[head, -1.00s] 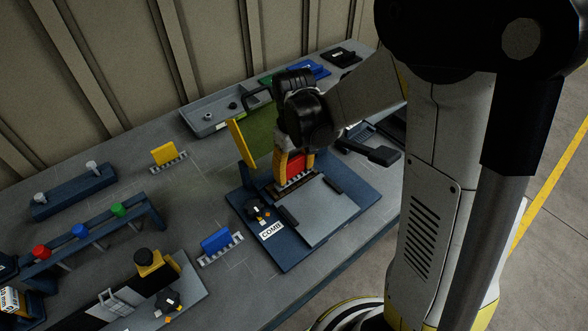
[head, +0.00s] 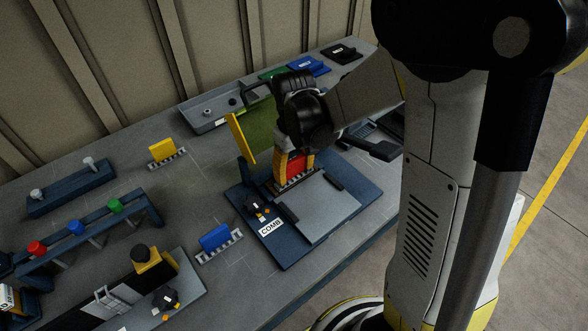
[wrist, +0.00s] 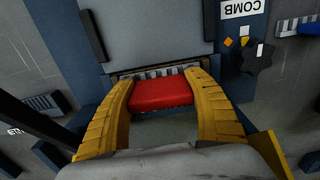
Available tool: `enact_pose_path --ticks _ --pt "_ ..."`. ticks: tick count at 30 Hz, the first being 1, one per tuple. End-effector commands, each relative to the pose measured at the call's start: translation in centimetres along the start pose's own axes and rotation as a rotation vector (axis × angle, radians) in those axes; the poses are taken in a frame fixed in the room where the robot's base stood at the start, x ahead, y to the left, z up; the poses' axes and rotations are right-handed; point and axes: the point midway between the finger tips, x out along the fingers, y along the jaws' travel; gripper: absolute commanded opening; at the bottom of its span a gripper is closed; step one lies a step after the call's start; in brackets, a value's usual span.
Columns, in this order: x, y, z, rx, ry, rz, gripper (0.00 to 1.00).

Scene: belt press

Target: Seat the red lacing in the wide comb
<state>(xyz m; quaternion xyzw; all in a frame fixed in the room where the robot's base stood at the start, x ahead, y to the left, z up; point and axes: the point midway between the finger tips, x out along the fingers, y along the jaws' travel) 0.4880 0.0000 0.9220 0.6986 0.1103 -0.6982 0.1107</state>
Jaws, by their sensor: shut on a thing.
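The red lacing (wrist: 161,93) is a red block held between the two yellow fingers of my gripper (wrist: 163,98). It also shows in the head view (head: 296,166) under my gripper (head: 292,160). Its edge is at the toothed wide comb (wrist: 150,72), on the blue base marked COMB (head: 334,236). In the head view the comb's teeth (head: 297,181) show just below the lacing. The lacing looks in line with the comb and close to or touching it; I cannot tell how deep it sits.
A flat grey plate (head: 316,208) lies in front of the comb. A black knob (head: 256,207) stands at its left, and a yellow upright flap (head: 240,139) behind it. Blue (head: 215,238) and yellow (head: 162,150) lacings stand on the bench to the left.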

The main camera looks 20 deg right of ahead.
Motion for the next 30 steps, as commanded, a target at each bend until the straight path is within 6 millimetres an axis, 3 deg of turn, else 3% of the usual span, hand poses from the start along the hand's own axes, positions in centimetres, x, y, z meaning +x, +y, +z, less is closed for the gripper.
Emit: enact_pose_path --ticks 14,15,17,30 --pt "0.23 0.00 0.00 -0.009 0.000 0.000 0.31" --pt "0.22 0.00 0.00 -0.010 0.000 0.000 0.67" --pt "0.21 0.00 0.00 -0.009 0.000 0.000 0.85" --pt "-0.20 0.00 0.01 -0.009 0.000 0.000 0.87"
